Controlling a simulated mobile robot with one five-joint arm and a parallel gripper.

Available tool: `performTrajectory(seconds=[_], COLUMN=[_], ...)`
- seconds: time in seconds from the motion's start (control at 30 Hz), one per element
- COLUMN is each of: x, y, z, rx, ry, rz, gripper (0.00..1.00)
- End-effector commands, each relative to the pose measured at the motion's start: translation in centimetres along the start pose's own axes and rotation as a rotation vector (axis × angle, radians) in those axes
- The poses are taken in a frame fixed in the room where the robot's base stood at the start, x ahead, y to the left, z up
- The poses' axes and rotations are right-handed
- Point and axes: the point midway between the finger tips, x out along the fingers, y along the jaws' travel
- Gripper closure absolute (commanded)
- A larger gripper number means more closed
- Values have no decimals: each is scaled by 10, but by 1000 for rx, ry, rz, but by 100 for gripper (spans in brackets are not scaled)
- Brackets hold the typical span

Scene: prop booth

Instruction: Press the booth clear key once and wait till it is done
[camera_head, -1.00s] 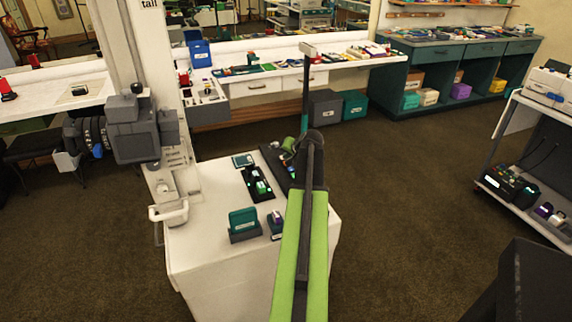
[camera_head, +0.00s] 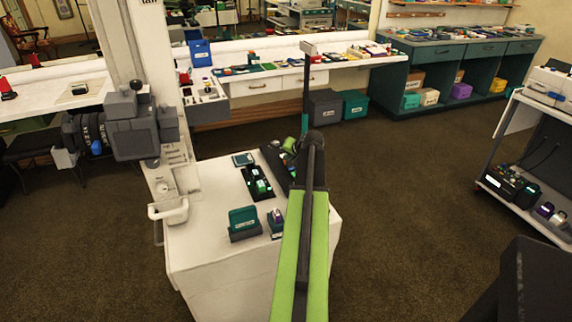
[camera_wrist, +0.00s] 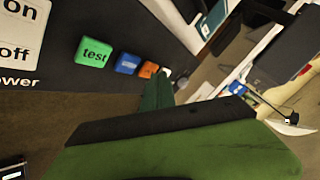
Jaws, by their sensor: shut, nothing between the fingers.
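A dark control panel (camera_wrist: 60,70) fills the upper left of the wrist view. It carries a green key marked "test" (camera_wrist: 94,52), a blue key (camera_wrist: 127,63) and an orange key (camera_wrist: 148,69). The blue and orange keys' labels are too small to read, so I cannot tell which is the clear key. My gripper (camera_wrist: 158,92) is shut and empty, with its green tip close to the orange key; contact cannot be judged. In the head view the panel (camera_head: 272,156) lies at the white cart's back right, partly hidden by my arm.
The white cart (camera_head: 210,255) also holds a teal box (camera_head: 243,219) and a black tray (camera_head: 250,178). A grey camera (camera_head: 135,132) on a white column stands at its left. A shelf cart (camera_head: 545,155) stands at right. Open carpet lies between.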

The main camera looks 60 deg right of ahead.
Motion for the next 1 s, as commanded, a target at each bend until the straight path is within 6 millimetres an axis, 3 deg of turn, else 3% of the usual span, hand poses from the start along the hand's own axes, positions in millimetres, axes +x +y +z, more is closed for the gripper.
performTrajectory(seconds=[1.0], x=[5], y=[4], z=[3], rx=[0], ry=[0], rz=[0], gripper=[100])
